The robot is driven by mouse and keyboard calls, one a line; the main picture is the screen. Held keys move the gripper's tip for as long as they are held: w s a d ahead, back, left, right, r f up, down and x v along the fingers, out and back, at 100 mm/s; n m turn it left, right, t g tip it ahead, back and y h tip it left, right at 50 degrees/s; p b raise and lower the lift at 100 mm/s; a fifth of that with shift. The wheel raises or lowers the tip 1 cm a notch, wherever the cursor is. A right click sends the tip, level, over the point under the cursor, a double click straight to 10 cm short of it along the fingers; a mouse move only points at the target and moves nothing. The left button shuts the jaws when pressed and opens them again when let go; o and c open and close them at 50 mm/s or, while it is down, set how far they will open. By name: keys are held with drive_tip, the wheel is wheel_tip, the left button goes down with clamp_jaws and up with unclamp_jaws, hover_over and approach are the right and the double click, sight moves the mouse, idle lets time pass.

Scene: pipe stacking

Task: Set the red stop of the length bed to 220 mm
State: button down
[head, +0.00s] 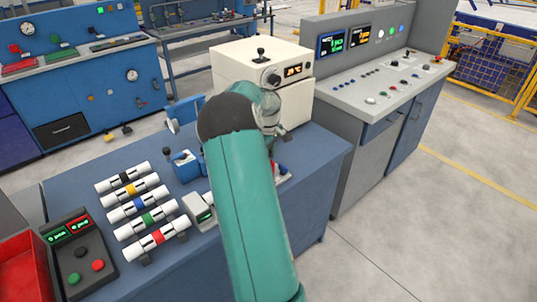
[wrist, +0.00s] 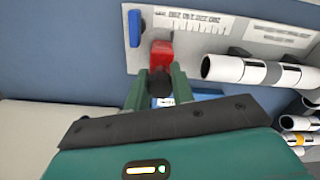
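In the wrist view, the red stop (wrist: 161,54) is a small red block with a dark round knob (wrist: 160,86) on its near side. It sits at the grey plate of the length bed (wrist: 207,45), below printed scale marks too small to read. The two green fingers of my gripper (wrist: 160,82) stand on either side of the knob, very close to it. I cannot tell whether they press on it. A white pipe with dark bands (wrist: 265,72) lies just right of the stop. In the head view, my arm hides the gripper and most of the bed.
A blue handle (wrist: 135,28) stands left of the stop. Several colour-banded pipes (head: 147,238) lie in a rack on the bench. A button box with green and red displays (head: 80,255), a red bin (head: 22,268) and a cream machine (head: 245,70) stand nearby.

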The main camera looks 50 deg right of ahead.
drive_tip(key=shift+w+a, duration=0.25)
drive_tip(key=shift+a, duration=0.75)
drive_tip(key=shift+w+a, duration=0.2)
drive_tip(key=shift+a, duration=0.8)
drive_tip(key=shift+d, duration=0.1)
drive_tip(key=c, duration=1.2)
unclamp_jaws()
drive_tip(key=shift+r, duration=0.1)
wheel_tip(320, 180, up, 14)
drive_tip(key=shift+f, duration=0.15)
